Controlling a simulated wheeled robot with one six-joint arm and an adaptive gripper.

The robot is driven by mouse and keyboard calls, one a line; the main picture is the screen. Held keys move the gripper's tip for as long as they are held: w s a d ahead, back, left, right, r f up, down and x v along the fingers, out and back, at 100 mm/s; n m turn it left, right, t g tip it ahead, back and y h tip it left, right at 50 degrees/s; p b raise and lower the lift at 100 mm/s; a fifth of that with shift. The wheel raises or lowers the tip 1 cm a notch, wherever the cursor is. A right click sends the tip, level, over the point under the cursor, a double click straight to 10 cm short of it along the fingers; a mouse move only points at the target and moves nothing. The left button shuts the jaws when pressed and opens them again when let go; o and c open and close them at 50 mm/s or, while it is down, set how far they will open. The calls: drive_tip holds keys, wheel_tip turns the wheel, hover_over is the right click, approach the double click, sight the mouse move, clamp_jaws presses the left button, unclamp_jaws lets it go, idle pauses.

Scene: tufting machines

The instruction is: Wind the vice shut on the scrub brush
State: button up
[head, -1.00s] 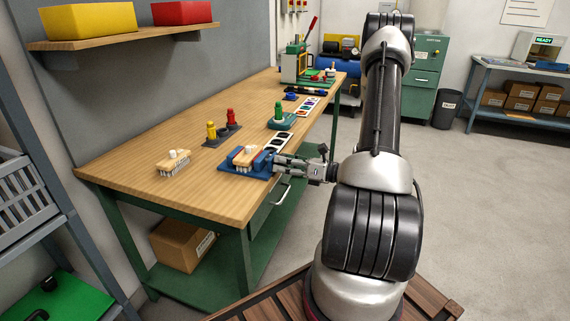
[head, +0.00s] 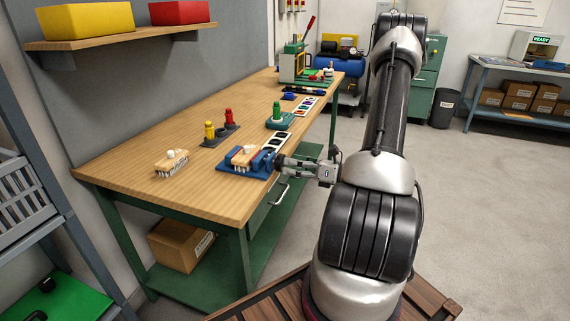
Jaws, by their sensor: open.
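The blue vice (head: 232,168) sits near the front edge of the wooden workbench. A scrub brush (head: 243,157) with a tan wooden back, a white knob and pale bristles stands between its jaws. The right-hand jaw (head: 264,160) of the vice is close to the brush; I cannot tell whether it touches. My gripper (head: 281,162) is at the right end of the vice, with its fingers pointing left at the handle side. The gripper is open. The vice's handle is small and mostly hidden by the fingers.
A second brush (head: 171,163) stands on the bench to the left. Red and yellow pegs in a dark holder (head: 220,138), a green peg on a base (head: 277,118) and a strip of colour swatches (head: 307,106) lie behind. The bench front edge and drawer are below my gripper.

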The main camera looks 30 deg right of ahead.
sight(279, 162)
drive_tip(key=v, duration=0.8)
drive_tip(key=shift+s+d, duration=0.1)
drive_tip(key=shift+s, duration=0.05)
drive_tip(key=w+a+n, duration=0.5)
drive_tip(key=w+a, duration=0.2)
drive_tip(key=w, duration=0.2)
drive_tip(key=c, duration=1)
